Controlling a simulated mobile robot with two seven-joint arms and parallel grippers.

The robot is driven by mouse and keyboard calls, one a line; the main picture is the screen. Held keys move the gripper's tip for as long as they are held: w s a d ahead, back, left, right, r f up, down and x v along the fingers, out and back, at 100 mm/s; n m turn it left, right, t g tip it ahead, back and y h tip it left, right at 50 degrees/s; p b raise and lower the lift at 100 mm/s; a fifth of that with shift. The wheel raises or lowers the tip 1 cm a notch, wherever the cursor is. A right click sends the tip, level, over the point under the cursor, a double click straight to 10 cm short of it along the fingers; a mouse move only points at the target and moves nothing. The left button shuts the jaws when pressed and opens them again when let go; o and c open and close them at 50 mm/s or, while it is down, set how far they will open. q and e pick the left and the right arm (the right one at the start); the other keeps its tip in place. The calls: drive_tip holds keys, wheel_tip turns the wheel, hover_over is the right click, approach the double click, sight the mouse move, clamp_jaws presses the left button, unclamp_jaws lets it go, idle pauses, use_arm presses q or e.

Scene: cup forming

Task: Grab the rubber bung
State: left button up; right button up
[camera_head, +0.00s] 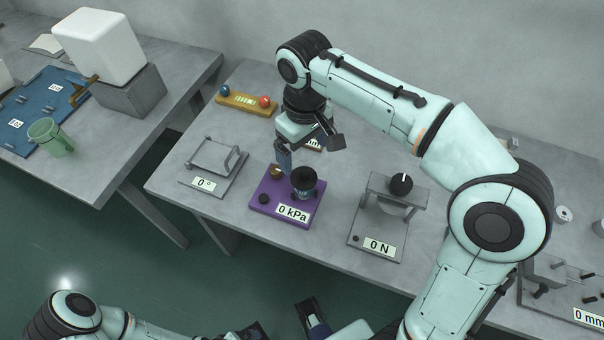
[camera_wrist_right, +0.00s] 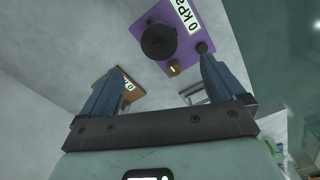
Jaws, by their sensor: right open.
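The black round-topped piece (camera_head: 304,177) on the purple 0 kPa board (camera_head: 266,206) looks like the rubber bung. It sits on top of a small bluish vessel. In the right wrist view the bung (camera_wrist_right: 158,40) is a dark disc at the upper middle, beyond the fingertips. My right gripper (camera_head: 284,160) hangs above the back left of the purple board, with its blue fingers apart and nothing between them (camera_wrist_right: 163,72). One of its fingers is mostly hidden in the head view. My left gripper (camera_head: 290,325) is partly in view at the bottom edge, below the table.
A brass fitting (camera_head: 276,171) and a small black knob (camera_head: 263,199) are beside the bung on the board. A grey 0° stand (camera_head: 213,166) is to the left and a 0 N stand (camera_head: 376,236) to the right. A wooden block (camera_head: 246,101) with coloured balls lies behind.

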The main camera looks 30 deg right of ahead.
sight(304, 170)
drive_tip(key=f+b, duration=0.2)
drive_tip(key=f, duration=0.7)
drive_tip(key=shift+w+f, duration=0.1)
drive_tip(key=shift+w, duration=0.1)
use_arm(q)
drive_tip(key=shift+w+f, duration=0.3)
drive_tip(key=shift+f, duration=0.2)
drive_tip(key=shift+w+f, duration=0.25)
drive_tip(key=shift+f, duration=0.2)
use_arm(e)
drive_tip(key=c, duration=1.2)
drive_tip(key=shift+c, duration=0.2)
